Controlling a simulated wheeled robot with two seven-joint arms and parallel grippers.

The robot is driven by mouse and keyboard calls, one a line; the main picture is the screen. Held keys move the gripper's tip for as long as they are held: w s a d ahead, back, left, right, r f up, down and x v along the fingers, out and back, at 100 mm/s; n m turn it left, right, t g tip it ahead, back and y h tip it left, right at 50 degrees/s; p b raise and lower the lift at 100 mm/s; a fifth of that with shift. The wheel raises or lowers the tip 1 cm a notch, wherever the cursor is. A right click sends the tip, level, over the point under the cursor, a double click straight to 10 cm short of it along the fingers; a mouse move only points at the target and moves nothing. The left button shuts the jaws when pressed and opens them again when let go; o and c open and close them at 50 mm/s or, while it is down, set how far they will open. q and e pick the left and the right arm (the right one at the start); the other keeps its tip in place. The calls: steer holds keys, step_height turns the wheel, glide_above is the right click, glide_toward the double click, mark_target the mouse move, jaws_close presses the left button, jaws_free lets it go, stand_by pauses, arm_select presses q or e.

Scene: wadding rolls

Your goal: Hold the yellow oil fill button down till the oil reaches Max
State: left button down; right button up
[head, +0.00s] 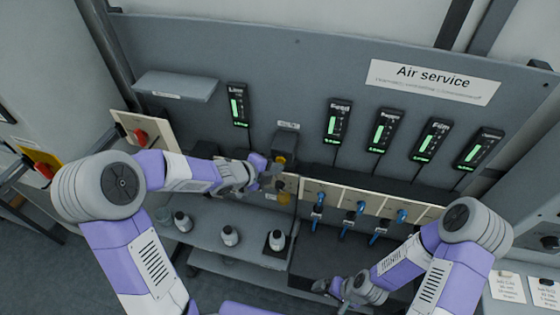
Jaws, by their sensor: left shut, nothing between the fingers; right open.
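The oil unit (286,140) is a dark block on the grey panel, under a small label. A small yellow part (281,160) shows low on its front, and it looks like the fill button. A yellow-amber part (284,198) hangs below, perhaps the oil bowl. Its level and any Max mark are too small to read. My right gripper (334,287) is open and empty, low at the front, below the blue valves.
Several gauges with green bars, one of them the left gauge (237,106), line the panel below the Air service sign (432,80). Blue-handled valves (361,207) are right of the unit. Small bottles (229,236) stand on the shelf below. A red switch (140,136) is at left.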

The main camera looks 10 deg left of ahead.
arm_select(q)
steer(key=shift+w, duration=0.45)
stand_by(1.8)
steer(key=shift+s, duration=0.15)
stand_by(5.3)
steer(key=shift+s+b, duration=0.3)
steer(key=shift+s, duration=0.4)
